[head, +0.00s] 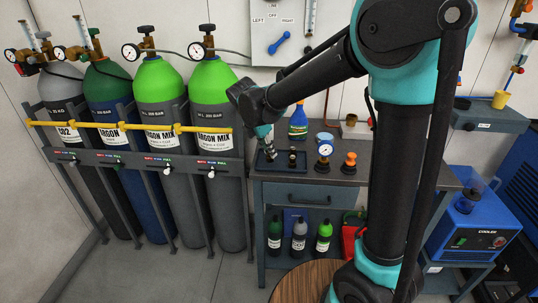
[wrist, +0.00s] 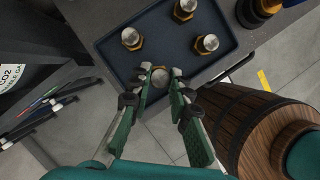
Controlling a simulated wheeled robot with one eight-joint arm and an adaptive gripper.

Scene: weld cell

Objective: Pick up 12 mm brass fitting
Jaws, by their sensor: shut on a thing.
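In the wrist view a brass fitting (wrist: 159,77) with a silvery round top sits between the fingertips of my gripper (wrist: 161,71), which is shut on it near the tray's edge. Three similar fittings stand on the dark tray (wrist: 108,52): one at left (wrist: 131,39), one at the back (wrist: 185,9) and one at right (wrist: 207,44). No size marks are readable, so I cannot tell which is 12 mm. In the head view my gripper (head: 267,152) is low over the tray on the bench; the held fitting is too small to make out there.
A rack of several gas cylinders (head: 212,150) stands to the left. A wooden barrel (wrist: 245,125) is beside the bench in the wrist view.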

